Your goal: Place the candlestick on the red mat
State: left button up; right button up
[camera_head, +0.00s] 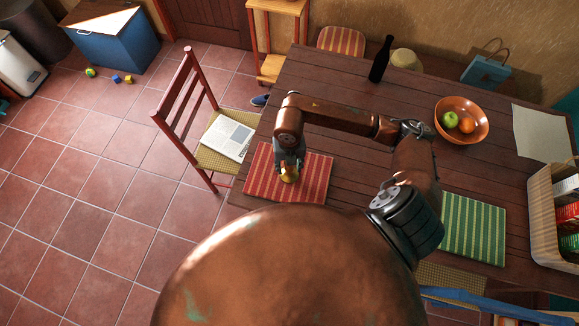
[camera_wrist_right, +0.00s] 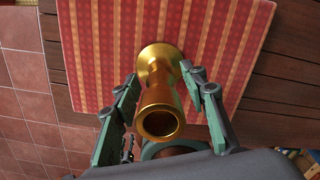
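The gold candlestick (camera_head: 289,177) is at the red striped mat (camera_head: 313,180), near the mat's middle. In the right wrist view, the candlestick (camera_wrist_right: 160,100) has its open top toward the camera and its flared base against the red mat (camera_wrist_right: 100,50); it appears to stand upright on it. My right gripper (camera_head: 288,166) is around the candlestick from above. Its green fingers (camera_wrist_right: 158,85) are spread on either side, with visible gaps to the candlestick. In the head view the gripper hides part of the candlestick. My left gripper is not in view.
A green striped mat (camera_head: 473,229) lies on the right of the wooden table (camera_head: 345,85). A fruit bowl (camera_head: 476,108), a dark bottle (camera_head: 380,60) and a basket (camera_head: 545,215) stand on the table. A chair (camera_head: 185,100) with a magazine is at the left.

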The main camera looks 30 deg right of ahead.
notch_tip(320, 180, up, 11)
jog(key=shift+r+p, duration=0.15)
jog(key=shift+p, duration=0.2)
